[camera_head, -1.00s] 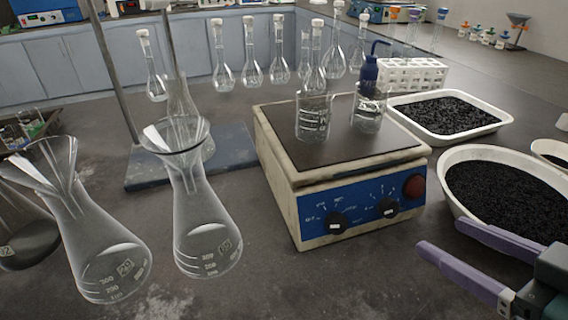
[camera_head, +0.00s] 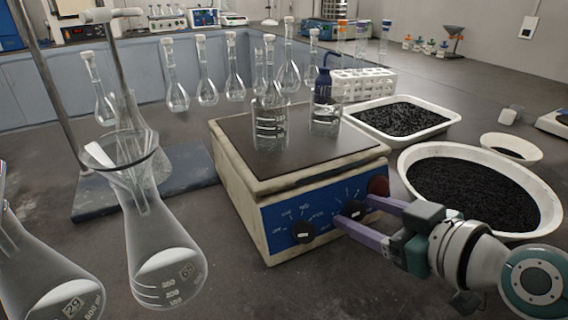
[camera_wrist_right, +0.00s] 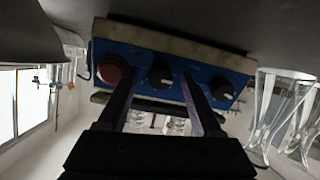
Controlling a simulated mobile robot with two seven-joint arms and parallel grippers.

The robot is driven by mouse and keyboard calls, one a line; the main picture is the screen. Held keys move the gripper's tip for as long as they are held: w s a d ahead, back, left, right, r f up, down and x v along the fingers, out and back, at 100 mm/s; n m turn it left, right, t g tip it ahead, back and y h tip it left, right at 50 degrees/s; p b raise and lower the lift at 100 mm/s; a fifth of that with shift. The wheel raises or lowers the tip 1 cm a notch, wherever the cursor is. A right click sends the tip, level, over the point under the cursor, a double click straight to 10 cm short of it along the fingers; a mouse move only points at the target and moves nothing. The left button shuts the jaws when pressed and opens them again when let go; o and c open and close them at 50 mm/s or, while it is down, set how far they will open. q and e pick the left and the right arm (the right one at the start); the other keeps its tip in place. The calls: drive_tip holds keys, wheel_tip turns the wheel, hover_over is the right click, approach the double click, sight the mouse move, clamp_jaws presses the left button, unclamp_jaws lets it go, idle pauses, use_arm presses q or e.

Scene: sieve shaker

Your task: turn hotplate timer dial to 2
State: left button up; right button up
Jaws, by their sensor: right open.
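The hotplate (camera_head: 262,180) is a cream box with a dark top and a blue front panel. The panel has a left black dial (camera_head: 303,232) and a right black dial (camera_head: 355,210), each with a white mark, and a red knob (camera_head: 379,186) at its right end. The lettering is too small to tell which dial is the timer. My right gripper (camera_head: 353,209) is open, its purple fingers at either side of the right dial. In the right wrist view, the same dial (camera_wrist_right: 161,76) shows between the fingertips; contact cannot be told. My left gripper is out of view.
Two glass vessels stand on the hotplate, including a beaker (camera_head: 324,116). A flask (camera_head: 160,250) stands at front left. An oval bowl of black granules (camera_head: 405,160) lies right of the hotplate, near my right arm. A white tray (camera_head: 455,117) is behind.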

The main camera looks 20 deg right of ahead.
clamp_jaws()
idle(0.5)
